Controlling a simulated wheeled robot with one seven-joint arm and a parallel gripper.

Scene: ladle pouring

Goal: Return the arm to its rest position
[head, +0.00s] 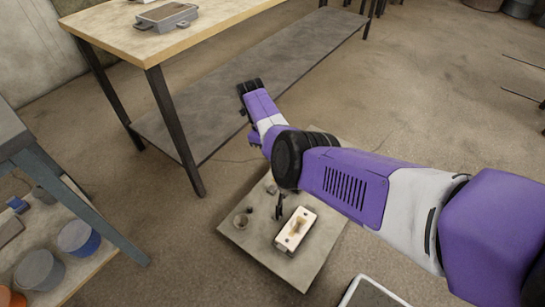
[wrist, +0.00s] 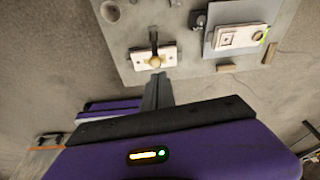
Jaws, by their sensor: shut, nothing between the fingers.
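My arm, purple and white, reaches in from the right of the head view and folds over the floor above a grey board (head: 260,247). My gripper (wrist: 157,92) shows in the wrist view as narrow grey fingers close together, shut and empty. Its fingertips cannot be made out surely in the head view. Past the fingers, the wrist view shows a white block (wrist: 138,56) with a dark upright stem and a tan round knob on it. The fingertips appear just below this block in the picture; the true gap is hard to judge.
The board also holds a small cup (head: 240,219) and a white block (head: 296,230). A wooden-topped table (head: 150,42) with a dark lower shelf (head: 290,65) stands at upper left. A shelf with pots (head: 78,238) is at lower left. Upper-right floor is mostly open.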

